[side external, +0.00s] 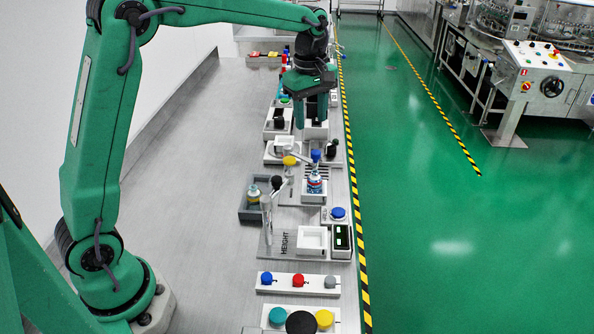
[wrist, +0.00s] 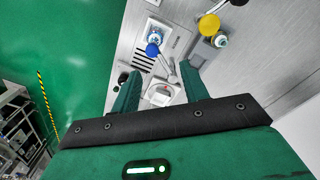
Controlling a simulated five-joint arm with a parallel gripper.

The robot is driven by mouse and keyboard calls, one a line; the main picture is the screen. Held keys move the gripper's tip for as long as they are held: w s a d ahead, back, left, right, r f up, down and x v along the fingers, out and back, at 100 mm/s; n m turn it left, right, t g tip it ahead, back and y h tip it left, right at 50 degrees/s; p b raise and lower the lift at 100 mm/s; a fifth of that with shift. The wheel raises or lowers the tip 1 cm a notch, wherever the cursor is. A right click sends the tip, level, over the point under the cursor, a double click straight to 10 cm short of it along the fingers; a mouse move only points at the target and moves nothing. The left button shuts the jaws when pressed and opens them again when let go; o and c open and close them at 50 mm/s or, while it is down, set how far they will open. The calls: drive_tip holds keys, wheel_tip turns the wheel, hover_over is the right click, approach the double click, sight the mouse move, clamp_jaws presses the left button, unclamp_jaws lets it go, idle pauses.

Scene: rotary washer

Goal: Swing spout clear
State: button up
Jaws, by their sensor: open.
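A pale swing spout arm (side external: 302,154) runs from a white square base (side external: 284,145) to a blue knob (side external: 316,156). In the wrist view the arm (wrist: 163,63) and blue knob (wrist: 152,50) lie just beyond my fingertips, and the base (wrist: 160,94) shows between the fingers.
A yellow knob (side external: 290,160) stands on a post left of the bottle. Black-knobbed fixtures (side external: 278,122) stand close to my gripper. The bench is bare at the left (side external: 190,190).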

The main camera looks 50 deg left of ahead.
sight(316, 152)
drive_tip(key=shift+w+a+f+n, duration=0.15)
drive_tip(key=shift+w+f+n, duration=0.65)
drive_tip(key=shift+w+f, duration=0.35)
drive_tip(key=shift+f, duration=3.85)
clamp_jaws()
